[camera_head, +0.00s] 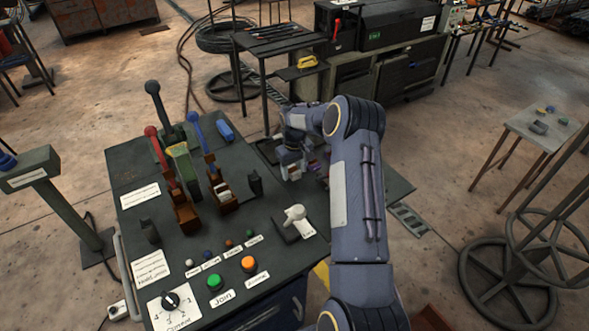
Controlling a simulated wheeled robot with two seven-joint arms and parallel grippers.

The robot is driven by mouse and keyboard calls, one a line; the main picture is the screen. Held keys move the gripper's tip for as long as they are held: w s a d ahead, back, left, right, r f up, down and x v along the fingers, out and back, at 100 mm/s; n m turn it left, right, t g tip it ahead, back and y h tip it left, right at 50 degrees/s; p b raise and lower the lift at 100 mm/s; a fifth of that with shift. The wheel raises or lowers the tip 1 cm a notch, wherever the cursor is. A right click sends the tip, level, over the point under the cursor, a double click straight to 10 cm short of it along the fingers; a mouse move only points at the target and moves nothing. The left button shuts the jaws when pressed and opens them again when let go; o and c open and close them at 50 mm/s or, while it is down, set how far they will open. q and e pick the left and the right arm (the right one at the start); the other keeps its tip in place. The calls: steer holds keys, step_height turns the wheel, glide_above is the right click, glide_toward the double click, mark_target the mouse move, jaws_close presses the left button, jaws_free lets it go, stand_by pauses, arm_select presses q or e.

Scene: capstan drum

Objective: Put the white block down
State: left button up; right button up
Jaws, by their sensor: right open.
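My right arm comes in from the lower right and bends over the dark control table (160,228). My right gripper (291,170) points down at the table's back right part and is open. Small parts lie close beside it, partly hidden by my arm. I cannot make out for sure which of them is the white block, or whether it touches the fingers. A white handle-like piece (295,214) stands on the table nearer to me, apart from the gripper. My left gripper is not in view.
Red, black and blue levers (196,130) rise from the table left of my gripper. Green (215,281) and orange (249,263) buttons and a dial (170,300) are at the front. Handwheels (507,275) stand at the right.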

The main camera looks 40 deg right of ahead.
mark_target(294, 172)
steer(key=shift+r, duration=0.1)
steer(key=shift+r, duration=0.2)
step_height(294, 172, up, 11)
steer(key=b, duration=0.2)
steer(key=s+a+r+t+y, duration=0.1)
steer(key=s+a+r+t, duration=0.2)
steer(key=s+a+r, duration=0.95)
steer(key=s+a+f+t+y, duration=0.1)
steer(key=s+a+f, duration=0.1)
steer(key=s+a, duration=0.4)
steer(key=s+a+f+t+y, duration=0.1)
steer(key=s+a+f, duration=0.1)
steer(key=s+a, duration=0.5)
steer(key=s, duration=0.6)
steer(key=shift+a+m+t+y, duration=0.15)
steer(key=shift+m+t+y, duration=0.15)
steer(key=shift+y, duration=0.1)
steer(key=shift+s, duration=0.15)
